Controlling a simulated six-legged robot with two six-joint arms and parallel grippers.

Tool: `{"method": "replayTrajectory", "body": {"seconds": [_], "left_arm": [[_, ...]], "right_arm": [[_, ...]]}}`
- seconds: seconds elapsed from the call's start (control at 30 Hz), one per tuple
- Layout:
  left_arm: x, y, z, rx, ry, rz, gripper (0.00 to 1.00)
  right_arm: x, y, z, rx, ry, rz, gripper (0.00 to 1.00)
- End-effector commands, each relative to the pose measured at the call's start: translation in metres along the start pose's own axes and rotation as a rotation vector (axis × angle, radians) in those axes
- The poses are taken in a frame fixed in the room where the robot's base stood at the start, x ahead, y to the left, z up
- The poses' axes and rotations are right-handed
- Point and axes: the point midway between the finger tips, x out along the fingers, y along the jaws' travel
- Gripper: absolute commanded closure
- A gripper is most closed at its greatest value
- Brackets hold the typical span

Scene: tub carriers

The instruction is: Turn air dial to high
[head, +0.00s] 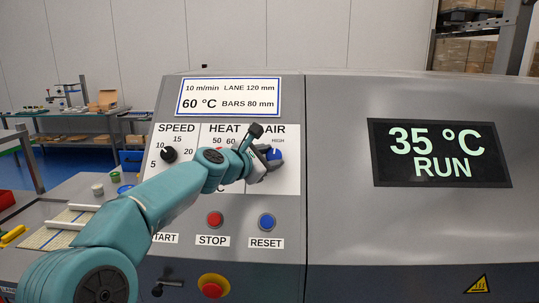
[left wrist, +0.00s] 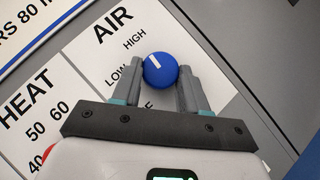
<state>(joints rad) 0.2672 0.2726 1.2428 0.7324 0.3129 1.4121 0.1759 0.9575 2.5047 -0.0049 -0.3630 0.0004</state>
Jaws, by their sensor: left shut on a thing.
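The blue air dial (head: 276,154) is on the white panel under the AIR label, partly covered by my left gripper (head: 267,156) in the head view. In the left wrist view the dial (left wrist: 160,70) sits between the two grey fingers of the left gripper (left wrist: 166,82), which is shut on it. The dial's white mark points up and left, roughly toward the HIGH label (left wrist: 135,40). The LOW label (left wrist: 115,74) is partly hidden by a finger. My right gripper is not in view.
The black SPEED dial (head: 169,155) is left on the panel. My arm covers much of the HEAT section. Below are a red stop button (head: 215,219), a blue reset button (head: 266,222) and a larger red button (head: 213,286). A display (head: 438,153) reads 35 °C RUN.

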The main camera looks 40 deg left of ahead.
Motion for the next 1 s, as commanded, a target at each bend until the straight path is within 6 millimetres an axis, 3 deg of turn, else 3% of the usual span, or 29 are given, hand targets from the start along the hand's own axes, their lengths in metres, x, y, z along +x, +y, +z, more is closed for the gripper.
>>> {"method": "replayTrajectory", "body": {"seconds": [0.73,0.77,0.8,0.83,1.0], "left_arm": [[-0.0007,0.0027,0.0014,0.065,-0.003,-0.054,0.87],[-0.0008,0.0027,0.0014,0.065,-0.003,-0.054,0.5],[-0.0007,0.0027,0.0014,0.065,-0.003,-0.054,0.37],[-0.0007,0.0026,0.0013,0.065,-0.003,-0.054,0.31],[-0.0004,0.002,0.0007,0.064,-0.002,-0.055,0.31]], "right_arm": [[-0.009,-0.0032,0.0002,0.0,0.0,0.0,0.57],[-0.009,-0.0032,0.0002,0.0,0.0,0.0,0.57],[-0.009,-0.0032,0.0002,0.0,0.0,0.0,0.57],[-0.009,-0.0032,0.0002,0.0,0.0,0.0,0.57],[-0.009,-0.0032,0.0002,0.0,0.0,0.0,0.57]]}}
